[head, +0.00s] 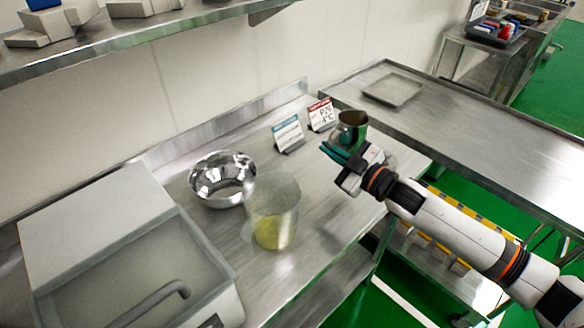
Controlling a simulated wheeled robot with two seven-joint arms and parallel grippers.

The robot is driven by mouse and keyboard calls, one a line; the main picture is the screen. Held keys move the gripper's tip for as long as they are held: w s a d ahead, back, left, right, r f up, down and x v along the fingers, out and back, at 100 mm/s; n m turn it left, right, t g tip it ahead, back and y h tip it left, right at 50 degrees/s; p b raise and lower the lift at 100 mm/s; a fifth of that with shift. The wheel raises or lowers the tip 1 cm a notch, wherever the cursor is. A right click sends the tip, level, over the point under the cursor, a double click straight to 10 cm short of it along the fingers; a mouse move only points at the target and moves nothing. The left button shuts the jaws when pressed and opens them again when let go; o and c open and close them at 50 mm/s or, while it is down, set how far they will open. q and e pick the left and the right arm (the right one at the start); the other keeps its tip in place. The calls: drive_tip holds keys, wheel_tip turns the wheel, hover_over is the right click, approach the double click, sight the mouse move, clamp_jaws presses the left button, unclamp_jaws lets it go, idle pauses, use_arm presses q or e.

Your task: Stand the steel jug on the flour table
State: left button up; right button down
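The steel jug (352,119) is a small metal vessel with a dark open top, and it is upright. My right gripper (347,143), with green fingers, is around the jug and appears shut on it. The gripper and wrist hide the jug's lower part, so I cannot tell whether its base touches a surface. The jug shows over the right end of the near steel table (325,200), close to the second steel table (455,118) on the right. No label shows which one is the flour table. My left gripper is not in view.
A shiny steel bowl (222,180) and a clear container with yellow contents (273,212) stand on the near table. A blue card (288,134) and a red card (320,115) stand behind. A shallow tray (393,89) lies on the right table, otherwise mostly clear.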

drive_tip(key=shift+w+d+f, duration=0.15)
drive_tip(key=shift+d+f, duration=0.05)
drive_tip(key=shift+f, duration=4.7)
drive_tip(key=c, duration=2)
unclamp_jaws()
drive_tip(key=shift+f, duration=0.15)
drive_tip(key=shift+c, duration=0.2)
drive_tip(key=o, duration=0.4)
drive_tip(key=b+v, duration=0.1)
drive_tip(key=v, duration=1.1)
